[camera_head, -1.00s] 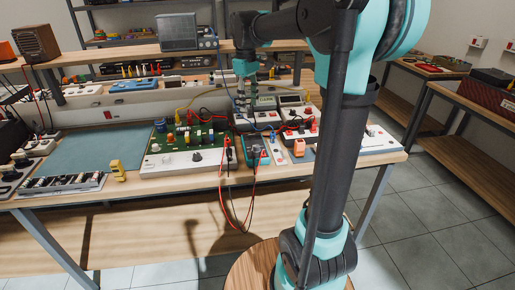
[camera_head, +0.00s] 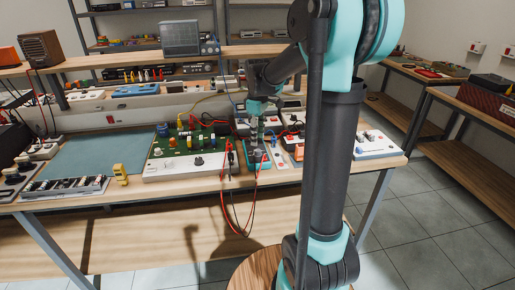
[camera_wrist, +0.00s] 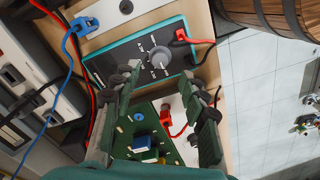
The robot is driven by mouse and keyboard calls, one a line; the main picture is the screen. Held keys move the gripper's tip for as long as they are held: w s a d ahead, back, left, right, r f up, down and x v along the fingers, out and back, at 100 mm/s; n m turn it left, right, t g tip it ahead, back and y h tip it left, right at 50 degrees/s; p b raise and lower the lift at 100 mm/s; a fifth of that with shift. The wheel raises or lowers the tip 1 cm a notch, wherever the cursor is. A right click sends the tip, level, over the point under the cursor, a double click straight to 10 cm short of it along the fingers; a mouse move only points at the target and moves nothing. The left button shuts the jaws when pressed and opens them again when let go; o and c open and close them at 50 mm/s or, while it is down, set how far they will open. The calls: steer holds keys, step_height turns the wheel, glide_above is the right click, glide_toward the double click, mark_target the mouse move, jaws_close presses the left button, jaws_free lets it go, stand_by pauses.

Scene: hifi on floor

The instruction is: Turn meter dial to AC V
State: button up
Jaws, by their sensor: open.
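The meter is a teal-edged box with a dark grey face (camera_wrist: 118,63) and lies on the bench in the wrist view. Its round grey dial (camera_wrist: 160,57) has white markings around it, too small to read. Red and black leads plug in at its right end, and a blue plug is near its left end. My gripper (camera_wrist: 160,82) is open, its two fingers apart and empty, just short of the dial in the picture. I cannot tell its height above the face. In the head view the meter (camera_head: 251,156) is partly hidden by my gripper (camera_head: 256,143).
A green circuit board on a white base (camera_head: 183,169) stands left of the meter. Red and black leads (camera_head: 238,205) hang over the bench's front edge. A white box (camera_head: 377,147) is at the right end. A teal mat (camera_head: 100,156) leaves room at left.

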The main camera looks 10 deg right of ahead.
mark_target(257, 150)
steer(key=shift+f, duration=2.8)
jaws_close()
